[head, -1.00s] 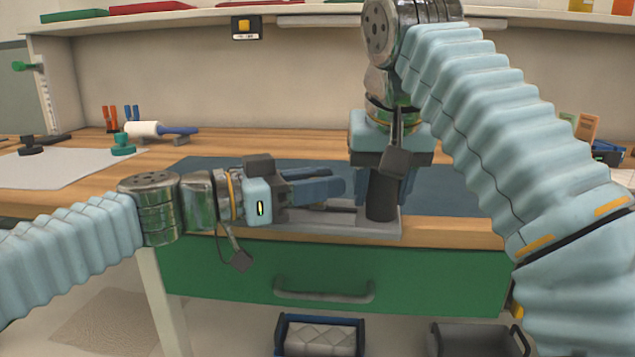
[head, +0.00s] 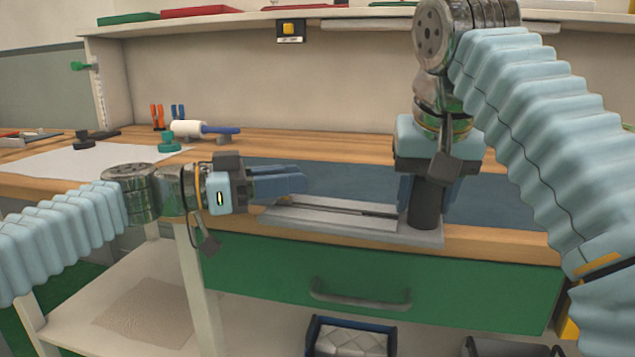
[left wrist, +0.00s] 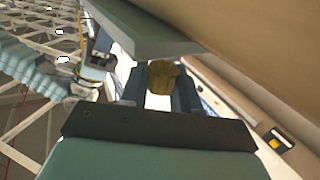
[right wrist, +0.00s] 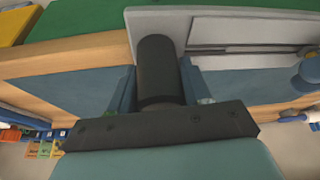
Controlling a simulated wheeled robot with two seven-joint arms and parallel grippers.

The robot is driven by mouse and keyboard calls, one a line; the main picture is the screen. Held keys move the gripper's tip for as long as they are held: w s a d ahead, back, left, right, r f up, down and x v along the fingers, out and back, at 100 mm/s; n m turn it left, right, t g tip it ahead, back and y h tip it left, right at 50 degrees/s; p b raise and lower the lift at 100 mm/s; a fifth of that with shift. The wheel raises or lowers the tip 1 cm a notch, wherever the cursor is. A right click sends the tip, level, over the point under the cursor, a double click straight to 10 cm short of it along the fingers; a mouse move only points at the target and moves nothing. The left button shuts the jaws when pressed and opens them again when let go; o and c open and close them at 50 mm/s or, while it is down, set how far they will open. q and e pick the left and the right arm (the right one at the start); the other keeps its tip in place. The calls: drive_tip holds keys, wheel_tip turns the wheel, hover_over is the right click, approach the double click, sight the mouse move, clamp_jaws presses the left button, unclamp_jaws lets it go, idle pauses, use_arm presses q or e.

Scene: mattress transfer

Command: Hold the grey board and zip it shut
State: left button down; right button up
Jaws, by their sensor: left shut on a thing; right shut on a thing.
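The grey board (head: 425,235) lies flat along the bench's front edge, with a dark zip line (head: 335,208) running along it. My right gripper (head: 428,190) points down and is shut on the black post (head: 427,208) at the board's right end; the post also shows in the right wrist view (right wrist: 157,70). My left gripper (head: 298,180) lies level over the board's left end, pointing right. In the left wrist view it is shut on a brass-coloured piece (left wrist: 163,77). In the head view its fingers hide that piece.
A blue mat (head: 350,185) lies behind the board. A white sheet (head: 85,162) and a white roller with a blue handle (head: 190,129) are at the left of the bench. A green drawer (head: 380,282) is below the front edge.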

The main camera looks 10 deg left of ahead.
use_arm(q)
drive_tip(key=shift+a, duration=0.25)
use_arm(e)
drive_tip(key=shift+d, duration=0.1)
use_arm(q)
drive_tip(key=c, duration=0.9)
unclamp_jaws()
drive_tip(key=shift+c, duration=0.2)
drive_tip(key=shift+d, duration=0.1)
drive_tip(key=v, duration=1.2)
use_arm(e)
drive_tip(key=o, duration=1.4)
